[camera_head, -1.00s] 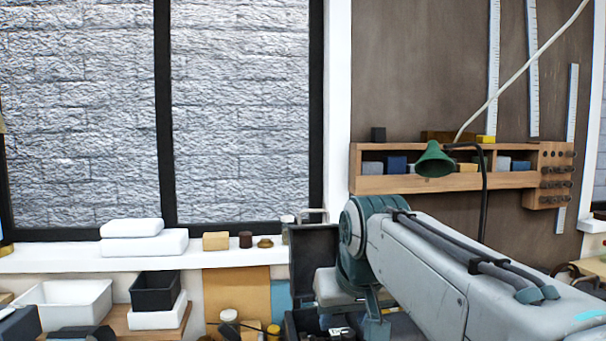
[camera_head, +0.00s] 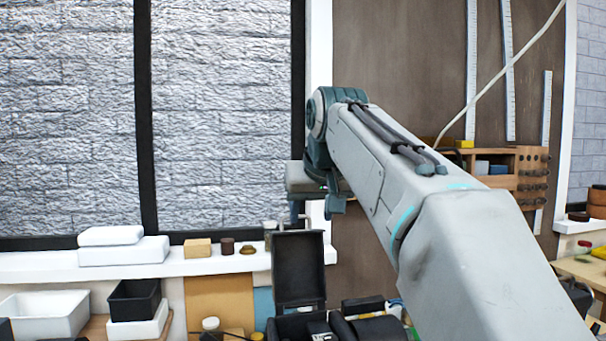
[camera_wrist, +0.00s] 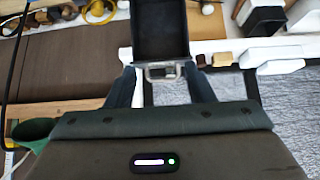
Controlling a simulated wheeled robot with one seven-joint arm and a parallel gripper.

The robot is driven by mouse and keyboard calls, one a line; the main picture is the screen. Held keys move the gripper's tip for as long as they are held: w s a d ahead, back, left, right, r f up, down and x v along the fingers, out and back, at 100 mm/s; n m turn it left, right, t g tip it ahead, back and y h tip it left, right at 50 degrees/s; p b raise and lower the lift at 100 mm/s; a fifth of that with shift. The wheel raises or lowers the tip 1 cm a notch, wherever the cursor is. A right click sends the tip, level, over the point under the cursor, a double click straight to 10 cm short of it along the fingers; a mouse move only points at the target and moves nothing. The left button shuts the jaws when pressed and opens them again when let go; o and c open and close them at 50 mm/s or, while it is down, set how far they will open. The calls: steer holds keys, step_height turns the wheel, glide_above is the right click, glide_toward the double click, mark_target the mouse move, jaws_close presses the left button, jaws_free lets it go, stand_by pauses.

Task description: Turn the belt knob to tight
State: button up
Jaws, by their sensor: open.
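I cannot make out the belt knob in either view. My gripper (camera_head: 297,214) is raised in the head view, pointing down above an open black case (camera_head: 299,268). In the wrist view my gripper (camera_wrist: 161,78) is open, with its two dark blue fingers apart. Between them in the picture appear the black case (camera_wrist: 160,28) and a metal handle, which look farther off than the fingers. Nothing shows held.
White and black bins (camera_head: 135,302) stand at lower left. A wooden shelf (camera_head: 515,180) is on the right wall. A green lamp shade (camera_wrist: 35,130) shows in the wrist view.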

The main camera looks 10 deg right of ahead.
step_height(320, 180, up, 6)
steer(key=w+t, duration=0.1)
steer(key=w, duration=0.1)
steer(key=shift+w+a+r, duration=0.15)
steer(key=shift+w, duration=0.25)
